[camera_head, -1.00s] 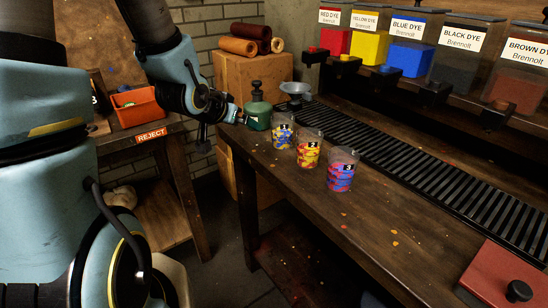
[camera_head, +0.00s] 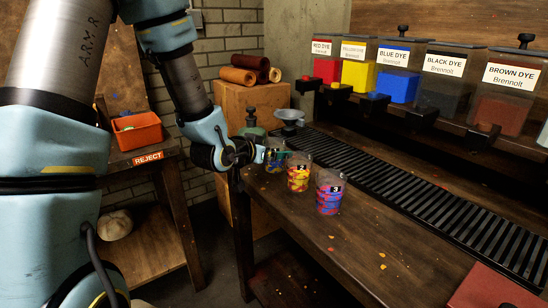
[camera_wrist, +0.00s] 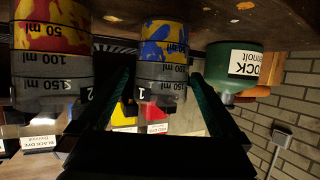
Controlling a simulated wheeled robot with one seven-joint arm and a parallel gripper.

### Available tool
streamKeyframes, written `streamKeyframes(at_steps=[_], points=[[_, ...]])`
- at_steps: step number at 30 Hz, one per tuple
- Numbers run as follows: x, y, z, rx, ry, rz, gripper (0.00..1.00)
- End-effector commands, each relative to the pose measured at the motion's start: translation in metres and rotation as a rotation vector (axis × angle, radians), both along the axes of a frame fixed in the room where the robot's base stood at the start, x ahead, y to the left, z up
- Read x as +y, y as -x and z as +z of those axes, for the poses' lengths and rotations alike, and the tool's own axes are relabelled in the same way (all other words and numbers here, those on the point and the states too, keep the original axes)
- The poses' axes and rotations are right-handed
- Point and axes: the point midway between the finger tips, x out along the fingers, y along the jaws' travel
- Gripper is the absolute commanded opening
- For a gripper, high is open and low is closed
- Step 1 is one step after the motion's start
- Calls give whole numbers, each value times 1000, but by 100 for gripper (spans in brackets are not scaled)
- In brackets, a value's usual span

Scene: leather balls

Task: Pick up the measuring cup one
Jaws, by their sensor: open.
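Measuring cup one (camera_head: 275,163) is a clear cup with blue and yellow contents, upright on the dark wooden table at the far end of a row of cups. My gripper (camera_head: 262,154) is at its left side and hides part of it. In the wrist view, which is upside down, the cup marked 1 (camera_wrist: 165,50) shows between the two open fingers of my gripper (camera_wrist: 160,78). I cannot tell how deep it sits between them or whether they touch it. Cup two (camera_head: 299,174), red and yellow, and cup three (camera_head: 330,191), red and blue, stand nearer.
Cup two (camera_wrist: 50,60) is close beside one finger in the wrist view, and a green bottle (camera_wrist: 228,70) is beyond the other. A metal funnel-like dish (camera_head: 289,116) is behind. Dye bins and a black grate (camera_head: 400,178) line the right.

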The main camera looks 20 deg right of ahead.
Motion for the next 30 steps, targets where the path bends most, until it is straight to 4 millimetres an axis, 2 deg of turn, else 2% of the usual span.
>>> streamKeyframes(at_steps=[9, 18, 30], points=[[-32, -22, -12, 2, 0, -1, 100], [-35, -25, -15, 0, 0, 0, 100], [-35, -25, -15, 1, 1, 0, 56]])
